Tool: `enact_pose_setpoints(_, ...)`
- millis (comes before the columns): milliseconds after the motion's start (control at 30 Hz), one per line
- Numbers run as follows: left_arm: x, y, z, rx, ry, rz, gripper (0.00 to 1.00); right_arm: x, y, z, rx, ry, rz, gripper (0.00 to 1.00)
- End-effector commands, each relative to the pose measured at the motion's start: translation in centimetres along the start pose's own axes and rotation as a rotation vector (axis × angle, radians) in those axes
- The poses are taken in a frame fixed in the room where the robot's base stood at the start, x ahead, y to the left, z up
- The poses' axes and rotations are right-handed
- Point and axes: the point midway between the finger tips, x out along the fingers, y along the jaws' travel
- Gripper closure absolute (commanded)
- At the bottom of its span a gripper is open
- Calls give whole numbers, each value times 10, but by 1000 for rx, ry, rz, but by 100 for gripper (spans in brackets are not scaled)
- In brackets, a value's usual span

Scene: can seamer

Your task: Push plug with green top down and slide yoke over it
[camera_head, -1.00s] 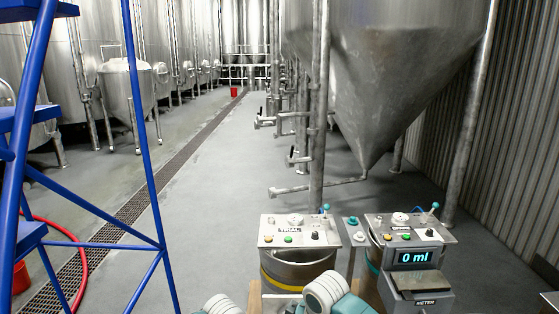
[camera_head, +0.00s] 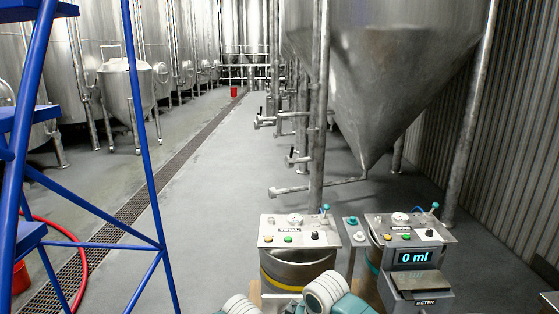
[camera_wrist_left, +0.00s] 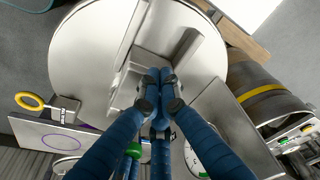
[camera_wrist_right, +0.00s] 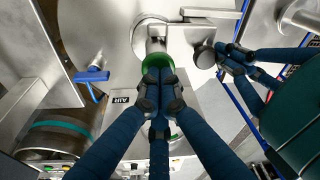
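In the right wrist view, the green top of the plug (camera_wrist_right: 172,69) shows as a green rim around my right fingertips, below a short metal cylinder (camera_wrist_right: 156,47). My right gripper (camera_wrist_right: 159,78) has its blue fingers together over the green top; I cannot tell whether they touch it. My left gripper (camera_wrist_left: 159,78) also has its fingers together, in front of a metal bracket (camera_wrist_left: 185,48). In the right wrist view it is beside a dark round knob (camera_wrist_right: 204,57) on a metal arm. I cannot tell for certain which metal part is the yoke.
Two control boxes stand low in the head view: one marked TRIAL (camera_head: 290,238), and one with a 0 ml meter (camera_head: 413,257). In the right wrist view, a blue-handled valve (camera_wrist_right: 92,74) lies left of my fingers, and an AIR label (camera_wrist_right: 122,100) is close by.

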Motion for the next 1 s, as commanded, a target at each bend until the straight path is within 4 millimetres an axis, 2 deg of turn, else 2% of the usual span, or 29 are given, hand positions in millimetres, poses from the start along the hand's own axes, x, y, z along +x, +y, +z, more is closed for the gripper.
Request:
enact_pose_setpoints(633,-4,-28,15,-1,-1,-1,100,2,0,3,1,-6,0,100)
enact_pose_setpoints(1000,-39,-28,7,-1,2,-2,100,2,0,3,1,-6,0,100)
